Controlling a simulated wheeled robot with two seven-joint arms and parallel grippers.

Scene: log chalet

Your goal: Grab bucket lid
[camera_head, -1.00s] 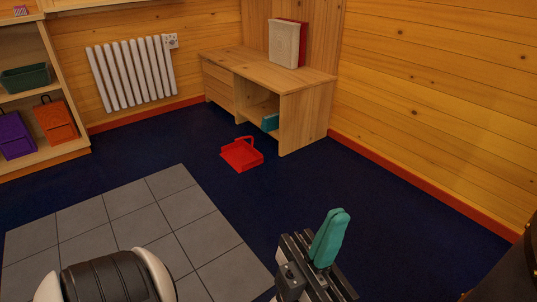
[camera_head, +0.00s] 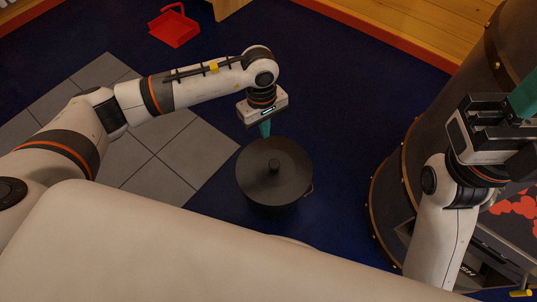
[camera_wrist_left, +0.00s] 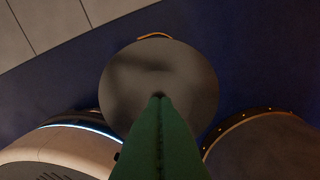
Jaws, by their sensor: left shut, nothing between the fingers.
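A dark bucket (camera_head: 268,205) stands on the blue floor, covered by a round dark lid (camera_head: 290,160) with a small knob (camera_head: 274,166) in its middle. My left gripper (camera_head: 265,130) is above the lid's far edge in the head view, pointing down. Its teal fingers are shut and empty. In the left wrist view, the fingers (camera_wrist_left: 158,98) overlap the middle of the lid (camera_wrist_left: 150,65) and mostly hide the knob; whether they touch is unclear. My right gripper (camera_head: 522,105) is at the right edge, partly cut off; its opening does not show.
A large dark barrel-like container (camera_head: 405,165) with brass studs stands to the right of the bucket. Grey tiles (camera_head: 160,170) are left of the bucket. Blue floor between bucket and wall is clear.

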